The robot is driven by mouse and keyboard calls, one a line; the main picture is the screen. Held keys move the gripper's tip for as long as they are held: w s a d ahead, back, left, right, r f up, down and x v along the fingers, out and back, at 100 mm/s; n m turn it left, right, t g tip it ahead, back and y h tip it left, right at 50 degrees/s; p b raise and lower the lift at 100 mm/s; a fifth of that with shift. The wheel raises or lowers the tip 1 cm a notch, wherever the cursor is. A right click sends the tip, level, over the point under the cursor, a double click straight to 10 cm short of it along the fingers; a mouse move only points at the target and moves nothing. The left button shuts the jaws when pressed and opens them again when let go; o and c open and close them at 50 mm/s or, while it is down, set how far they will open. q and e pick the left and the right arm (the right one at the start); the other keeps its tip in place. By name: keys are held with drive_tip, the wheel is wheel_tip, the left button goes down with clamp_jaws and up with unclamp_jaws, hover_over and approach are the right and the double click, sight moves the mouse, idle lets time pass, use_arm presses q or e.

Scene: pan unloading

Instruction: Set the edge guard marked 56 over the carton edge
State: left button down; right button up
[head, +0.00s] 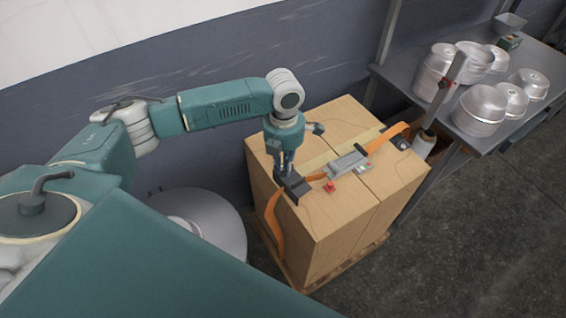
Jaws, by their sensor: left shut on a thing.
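My left gripper (287,172) points down above the left part of the carton top and is shut on a dark angled piece, the edge guard (295,188). Its number is not readable. The guard is close to the left top edge of the cardboard carton (340,220); I cannot tell whether it touches the carton. An orange strap (275,225) hangs in a loose curve down the left side. It continues on top to a grey strapping tool (346,163) and bows up near the right edge (385,138). My right gripper is out of view.
A small red item (329,187) lies on the carton top. A steel table (410,85) with several metal pans (478,110) stands at the right behind a post. A round grey drum-like object (205,222) stands left of the carton. Open floor (480,230) lies at right.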

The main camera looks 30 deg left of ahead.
sight(283, 174)
use_arm(q)
drive_tip(key=shift+a+f+m, duration=0.2)
drive_tip(key=shift+m, duration=0.3)
drive_tip(key=shift+f+b, duration=0.35)
drive_tip(key=shift+b, duration=0.05)
wheel_tip(283, 174, down, 3)
drive_tip(key=b, duration=0.3)
drive_tip(key=shift+f, duration=0.1)
drive_tip(key=shift+f+b, duration=1.1)
drive_tip(key=shift+b, duration=0.35)
drive_tip(key=shift+f+b, duration=0.55)
drive_tip(key=shift+f, duration=0.75)
drive_tip(key=c, duration=1.7)
unclamp_jaws()
